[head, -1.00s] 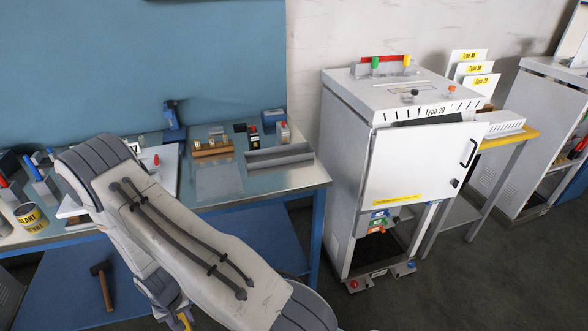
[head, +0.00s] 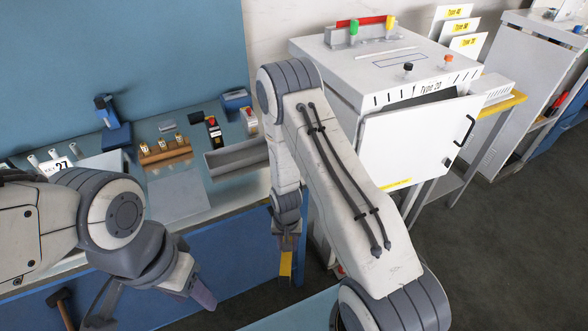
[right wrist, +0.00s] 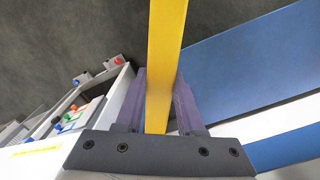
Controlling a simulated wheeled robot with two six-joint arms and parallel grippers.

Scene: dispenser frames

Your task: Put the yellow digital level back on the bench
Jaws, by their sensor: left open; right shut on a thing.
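The yellow digital level (head: 285,263) hangs in my right gripper (head: 287,245), in front of the bench's blue front side. In the right wrist view the yellow level (right wrist: 165,65) is a long bar between the two purple fingers, which are shut on it. Its far end runs out of that view. The bench (head: 232,207) has a metal-like top and stands along the blue wall. My left gripper (head: 150,308) is at the lower left of the head view, open and empty, in front of the bench.
On the bench stand a wooden block with small pieces (head: 165,151), a grey channel (head: 237,156), a blue tool (head: 112,125) and a flat grey plate (head: 177,198). The white Type 20 cabinet (head: 385,65), its door ajar, stands right of the bench. A hammer (head: 61,303) lies low at left.

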